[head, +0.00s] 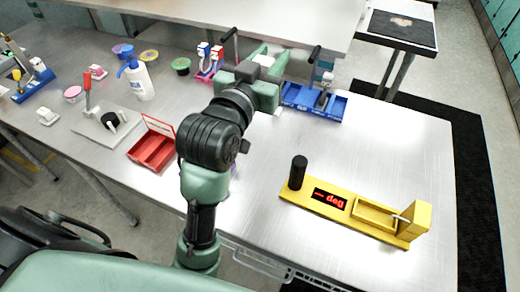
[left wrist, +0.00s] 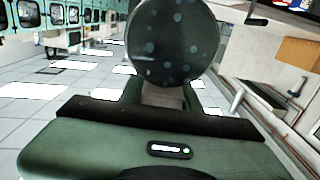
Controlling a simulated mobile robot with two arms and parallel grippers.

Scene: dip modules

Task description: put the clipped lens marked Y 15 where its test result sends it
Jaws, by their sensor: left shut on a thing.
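My left gripper (head: 267,62) is over the back of the table, left of the blue divided tray (head: 306,113). In the left wrist view its jaws (left wrist: 165,95) are shut on a round dark disc with pale spots (left wrist: 165,40). No mark on the disc is readable, so I cannot tell whether it is the Y 15 lens. A yellow tester (head: 330,210) stands at the front right, with a black knob, an empty trough and a red display ending in "deg". A red open box (head: 152,150) with an upright label is left of my arm. My right gripper is not in view.
A white bottle with a blue top (head: 137,78), a grey plate with a red-handled tool (head: 105,125), and several small coloured dishes stand on the left. A pink stand (head: 207,68) is behind my arm. The table is clear between the blue tray and tester.

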